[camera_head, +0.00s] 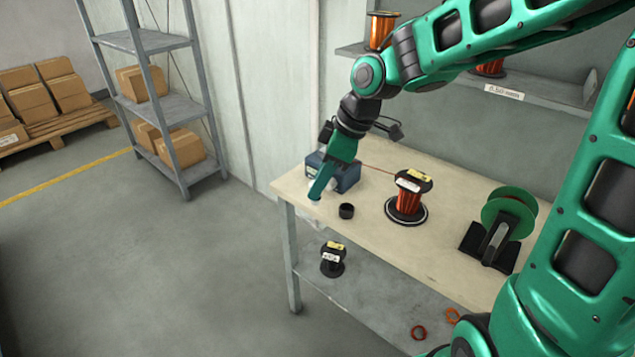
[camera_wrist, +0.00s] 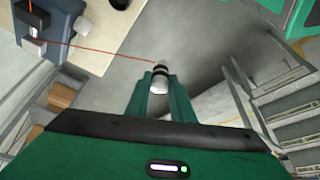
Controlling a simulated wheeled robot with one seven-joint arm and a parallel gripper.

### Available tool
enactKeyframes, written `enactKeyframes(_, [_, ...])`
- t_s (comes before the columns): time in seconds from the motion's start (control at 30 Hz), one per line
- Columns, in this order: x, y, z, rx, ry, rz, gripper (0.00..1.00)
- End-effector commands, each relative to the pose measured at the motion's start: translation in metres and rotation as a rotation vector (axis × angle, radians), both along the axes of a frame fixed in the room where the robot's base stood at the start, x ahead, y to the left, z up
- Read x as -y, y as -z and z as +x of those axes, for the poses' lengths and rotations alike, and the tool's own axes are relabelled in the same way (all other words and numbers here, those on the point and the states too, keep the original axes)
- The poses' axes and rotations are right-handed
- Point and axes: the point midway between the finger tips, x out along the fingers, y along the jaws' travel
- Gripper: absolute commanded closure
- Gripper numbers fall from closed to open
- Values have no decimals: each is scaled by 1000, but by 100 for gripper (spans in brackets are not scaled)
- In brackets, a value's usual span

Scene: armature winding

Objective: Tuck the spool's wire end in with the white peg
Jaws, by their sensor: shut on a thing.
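My gripper (camera_head: 317,192) is shut on the white peg (camera_wrist: 160,76), which has dark bands; the peg shows between the fingertips (camera_wrist: 165,98) in the wrist view. In the head view the peg is mostly hidden by the fingers, at the left end of the table. The spool (camera_head: 408,198) of copper wire stands upright on a dark round base on the table. Its thin wire (camera_head: 378,169) runs left toward the blue box (camera_head: 346,176). In the wrist view the wire (camera_wrist: 100,51) reaches from the box (camera_wrist: 38,60) to the peg's tip; whether it is fastened there is unclear.
A green reel (camera_head: 510,212) on a black stand is at the table's right. Floor left of the table is clear.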

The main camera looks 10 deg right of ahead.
Motion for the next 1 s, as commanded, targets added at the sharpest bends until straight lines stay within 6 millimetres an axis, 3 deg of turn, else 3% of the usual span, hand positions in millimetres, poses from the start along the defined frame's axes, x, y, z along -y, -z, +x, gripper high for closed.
enactKeyframes(0.17, [7,-3,4,1,15,1,97])
enactKeyframes(0.27, [24,-11,12,1,55,5,97])
enactKeyframes(0.53, [118,-52,40,1,249,13,97])
enactKeyframes(0.8, [215,-93,40,0,429,8,97])
enactKeyframes(1.0, [256,-109,33,0,504,2,97])
